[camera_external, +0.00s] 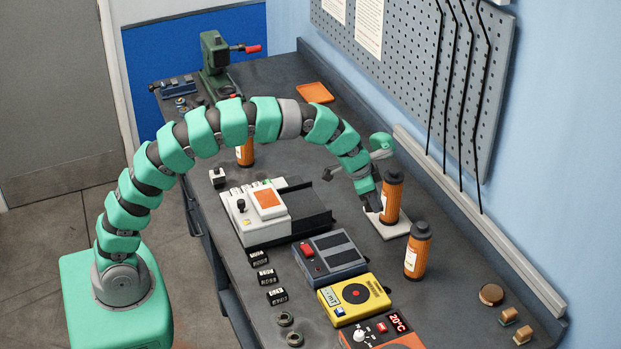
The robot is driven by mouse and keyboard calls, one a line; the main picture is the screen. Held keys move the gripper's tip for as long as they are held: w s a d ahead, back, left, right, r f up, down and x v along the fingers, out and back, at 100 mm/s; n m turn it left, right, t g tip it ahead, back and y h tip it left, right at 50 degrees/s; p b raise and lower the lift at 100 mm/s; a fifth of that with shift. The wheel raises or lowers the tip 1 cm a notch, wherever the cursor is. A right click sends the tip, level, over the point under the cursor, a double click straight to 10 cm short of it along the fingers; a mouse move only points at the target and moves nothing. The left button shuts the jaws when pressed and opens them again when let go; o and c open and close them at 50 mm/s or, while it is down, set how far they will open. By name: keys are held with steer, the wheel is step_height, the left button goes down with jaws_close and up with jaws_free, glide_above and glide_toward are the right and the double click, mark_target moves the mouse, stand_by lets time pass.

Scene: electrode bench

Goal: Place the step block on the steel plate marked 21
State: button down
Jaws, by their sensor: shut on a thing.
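My gripper (373,205) points down at the left corner of a pale metal plate (397,231). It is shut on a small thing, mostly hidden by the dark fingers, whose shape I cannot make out. An orange bottle with a dark cap (391,200) stands upright just right of the fingers, at or on the plate, and hides part of it. I can read no number on this plate. I cannot pick out the step block for certain.
Another orange bottle (417,252) stands right of the plate. A grey box (333,256) and a yellow meter (353,298) stand in front. A white device (256,213) is to the left, and a third bottle (245,154) stands behind the arm. A pegboard (412,62) hangs on the wall.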

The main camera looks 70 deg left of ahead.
steer(key=w+a+n+p, duration=0.1)
steer(key=w+a, duration=0.2)
steer(key=a, duration=1.4)
steer(key=w+a, duration=0.3)
steer(key=a, duration=1.5)
steer(key=s+a+f+n, duration=0.1)
steer(key=s+a, duration=0.4)
steer(key=a, duration=0.5)
steer(key=s+a+f+n+y+p, duration=0.1)
steer(key=s+a, duration=0.4)
steer(key=a, duration=0.4)
steer(key=s+a+f, duration=0.2)
steer(key=s+a, duration=0.3)
steer(key=a, duration=0.5)
steer(key=f, duration=0.9)
steer(key=shift+s+d, duration=0.1)
steer(key=shift+s, duration=0.15)
